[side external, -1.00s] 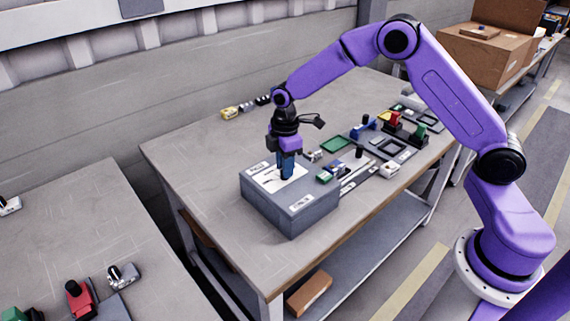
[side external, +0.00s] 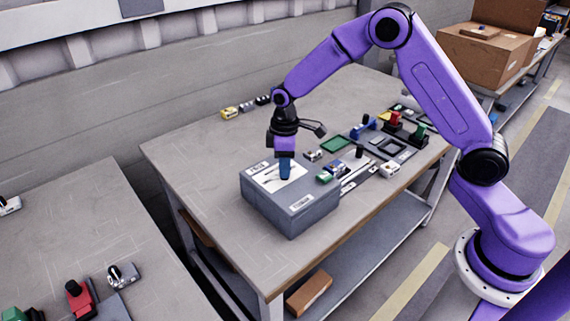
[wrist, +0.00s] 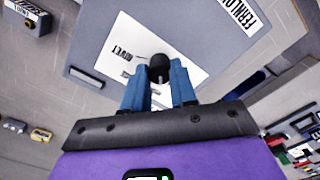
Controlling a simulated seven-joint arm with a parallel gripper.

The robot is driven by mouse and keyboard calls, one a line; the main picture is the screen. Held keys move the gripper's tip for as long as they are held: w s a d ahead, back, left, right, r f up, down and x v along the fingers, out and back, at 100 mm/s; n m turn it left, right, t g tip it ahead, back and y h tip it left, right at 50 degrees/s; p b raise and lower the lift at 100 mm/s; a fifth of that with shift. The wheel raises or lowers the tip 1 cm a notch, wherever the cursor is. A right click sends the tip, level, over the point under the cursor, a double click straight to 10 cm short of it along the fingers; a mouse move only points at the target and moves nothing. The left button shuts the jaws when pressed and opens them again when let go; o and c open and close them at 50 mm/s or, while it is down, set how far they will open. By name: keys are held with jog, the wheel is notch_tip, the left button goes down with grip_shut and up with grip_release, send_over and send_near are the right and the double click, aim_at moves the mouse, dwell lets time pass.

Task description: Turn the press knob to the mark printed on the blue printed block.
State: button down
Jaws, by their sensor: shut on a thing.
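The press is a grey box (side external: 290,205) with a white plate on its top, standing on the near part of the bench. My gripper (side external: 285,176) points down over the plate. In the wrist view my gripper's blue fingers (wrist: 159,82) are shut on the knob, one on each side. A blue block (side external: 357,131) lies among the parts further along the bench. Its print is too small to read.
Close by on the right are a green-ended part (side external: 324,177), a white block (side external: 389,169) and dark trays (side external: 391,146). A yellow block (side external: 230,112) lies near the back edge. The bench left of the box is clear.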

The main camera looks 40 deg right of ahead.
jog(key=m, duration=0.6)
jog(key=shift+m, duration=0.3)
jog(key=m, duration=0.5)
jog(key=shift+m, duration=0.4)
jog(key=c, duration=0.9)
grip_release()
jog(key=shift+r, duration=0.1)
notch_tip(320, 180, up, 17)
jog(key=shift+s+a+r, duration=0.1)
jog(key=shift+a, duration=0.05)
